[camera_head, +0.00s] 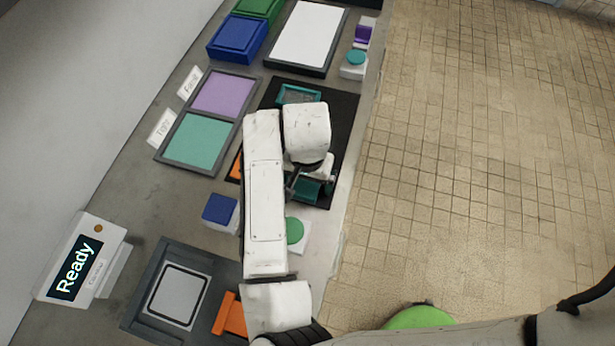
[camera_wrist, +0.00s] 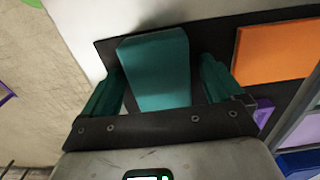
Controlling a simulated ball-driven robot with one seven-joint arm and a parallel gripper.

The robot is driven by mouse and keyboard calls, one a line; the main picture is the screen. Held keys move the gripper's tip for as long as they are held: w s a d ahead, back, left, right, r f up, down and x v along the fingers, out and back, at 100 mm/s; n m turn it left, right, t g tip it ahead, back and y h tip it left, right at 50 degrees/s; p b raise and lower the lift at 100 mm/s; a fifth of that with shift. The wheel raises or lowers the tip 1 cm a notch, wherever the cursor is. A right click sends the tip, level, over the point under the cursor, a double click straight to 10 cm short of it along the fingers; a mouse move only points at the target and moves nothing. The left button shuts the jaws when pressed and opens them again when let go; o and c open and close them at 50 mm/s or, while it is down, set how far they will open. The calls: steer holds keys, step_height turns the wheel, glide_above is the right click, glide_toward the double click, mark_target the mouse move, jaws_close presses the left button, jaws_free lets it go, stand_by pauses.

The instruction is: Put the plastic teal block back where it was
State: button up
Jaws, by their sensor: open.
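The teal block (camera_wrist: 157,70) shows in the wrist view between the two teal fingers of my gripper (camera_wrist: 158,88). The fingers are apart, with a visible gap on each side of the block. The block is at a dark mat, which also shows in the head view (camera_head: 345,120). In the head view my gripper (camera_head: 308,187) is low over the near right part of this mat. Teal surfaces show there, but I cannot separate block from fingers. A teal-edged piece (camera_head: 284,93) lies at the mat's far end. My arm hides the mat's middle.
An orange piece (camera_wrist: 275,52) lies on the mat beside the block. Purple and teal panels (camera_head: 196,139) are left of the mat. A blue cube (camera_head: 219,209), a green button (camera_head: 294,230) and a "Ready" display (camera_head: 75,268) are nearer. Tiled floor (camera_head: 460,150) is clear at right.

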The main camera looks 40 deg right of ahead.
steer(key=shift+r, duration=0.1)
step_height(320, 180, up, 12)
steer(key=shift+b, duration=0.3)
steer(key=w+d+r+n+t+h, duration=0.1)
steer(key=d+n+t+h, duration=0.1)
steer(key=d, duration=0.7)
steer(key=d+r+n+t+h, duration=0.1)
steer(key=d+n+h, duration=0.15)
steer(key=d, duration=0.65)
steer(key=s+a+f+n+g+y, duration=0.1)
steer(key=s+a+f+n+y, duration=0.1)
steer(key=s+a+f, duration=0.3)
steer(key=s+a+f+n+g+y, duration=0.1)
steer(key=s+a+f, duration=0.4)
steer(key=s+f, duration=0.6)
steer(key=shift+s+n+y, duration=0.65)
steer(key=shift+s+n, duration=0.05)
steer(key=shift+n, duration=0.55)
